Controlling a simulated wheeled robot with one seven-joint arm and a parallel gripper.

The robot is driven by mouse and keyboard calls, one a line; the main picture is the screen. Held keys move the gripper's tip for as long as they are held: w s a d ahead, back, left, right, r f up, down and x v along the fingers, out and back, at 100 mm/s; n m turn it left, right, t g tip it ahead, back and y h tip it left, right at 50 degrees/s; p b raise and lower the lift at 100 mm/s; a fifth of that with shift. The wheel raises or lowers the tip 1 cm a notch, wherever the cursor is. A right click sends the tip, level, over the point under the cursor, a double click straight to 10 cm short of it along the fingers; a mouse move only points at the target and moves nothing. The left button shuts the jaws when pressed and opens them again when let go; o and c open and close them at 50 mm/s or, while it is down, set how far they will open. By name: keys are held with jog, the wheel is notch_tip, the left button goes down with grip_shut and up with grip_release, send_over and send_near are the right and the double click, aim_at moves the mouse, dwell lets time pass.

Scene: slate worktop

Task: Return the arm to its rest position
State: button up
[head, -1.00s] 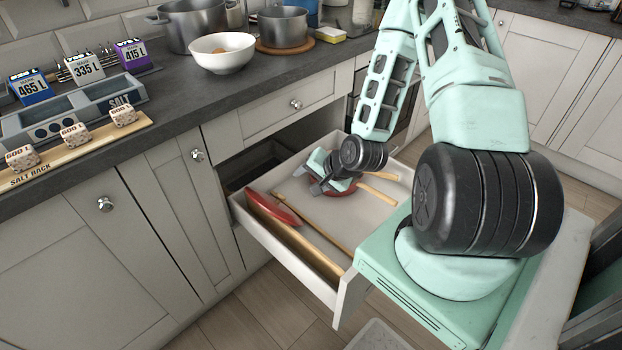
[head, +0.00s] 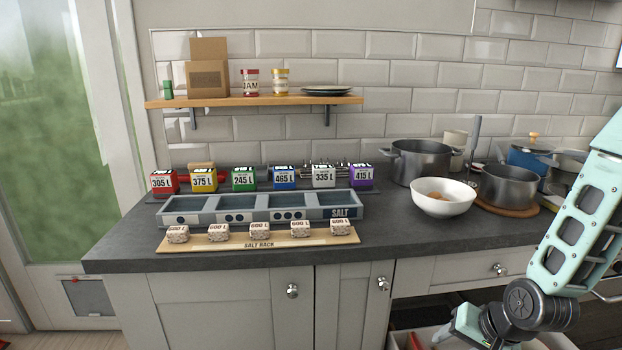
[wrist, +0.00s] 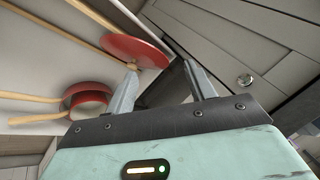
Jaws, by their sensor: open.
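My mint-green arm (head: 585,215) comes in at the right edge of the head view and bends down at a black joint. My gripper (wrist: 165,80) shows in the wrist view with its two grey fingers apart and nothing between them. It hangs over the open drawer (head: 400,340), whose inside shows in the wrist view. Beyond the left finger lies a red utensil (wrist: 135,48) with a wooden handle. In the head view the fingertips are cut off by the bottom edge.
A second red utensil (wrist: 85,97) lies in the drawer. A wall shelf (head: 255,101) holds jars.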

jog(key=s+a+r+n+g+p, duration=0.2)
jog(key=s+a+r+n, duration=0.2)
jog(key=a+r, duration=0.25)
jog(key=s+a+r+n+g+p, duration=0.1)
jog(key=s+a+r+n, duration=0.3)
jog(key=a+r, duration=0.25)
jog(key=s+a+r+n+g+h+p, duration=0.1)
jog(key=s+a+r+n, duration=0.1)
jog(key=s+r, duration=0.3)
jog(key=s+a+r+n+g, duration=0.1)
jog(key=s+a+r+n, duration=0.1)
jog(key=s+r, duration=0.3)
jog(key=shift+s+a+n+h+p, duration=0.4)
jog(key=shift+s+n, duration=0.4)
jog(key=shift+s, duration=0.05)
jog(key=shift+o, duration=0.3)
